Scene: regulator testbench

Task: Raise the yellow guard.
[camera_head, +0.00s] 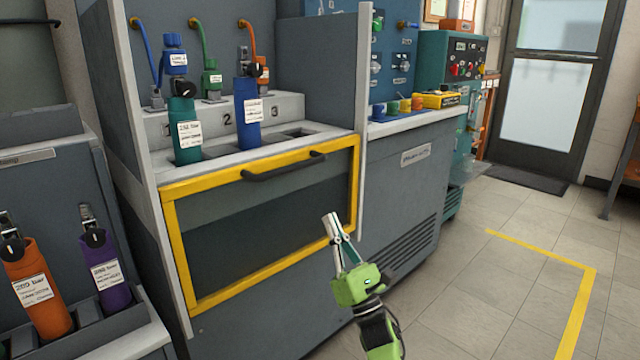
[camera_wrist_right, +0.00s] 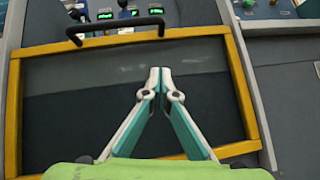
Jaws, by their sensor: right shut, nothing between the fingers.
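The yellow guard (camera_head: 353,190) is a yellow frame around a dark see-through panel on the front of the test bench, with a black bar handle (camera_head: 284,167) along its top edge. It is down, its top edge level with the bench's work surface. In the right wrist view the guard (camera_wrist_right: 238,92) fills most of the picture and its handle (camera_wrist_right: 115,27) is at the upper left. My right gripper (camera_head: 329,219) is shut and empty, in front of the guard's lower right part, below and apart from the handle. It also shows in the right wrist view (camera_wrist_right: 159,72). My left gripper is not in view.
A teal cylinder (camera_head: 186,131) and a blue cylinder (camera_head: 247,110) stand in the bench behind the guard. Orange (camera_head: 40,290) and purple (camera_head: 104,270) cylinders sit in a rack at left. The tiled floor at right is open.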

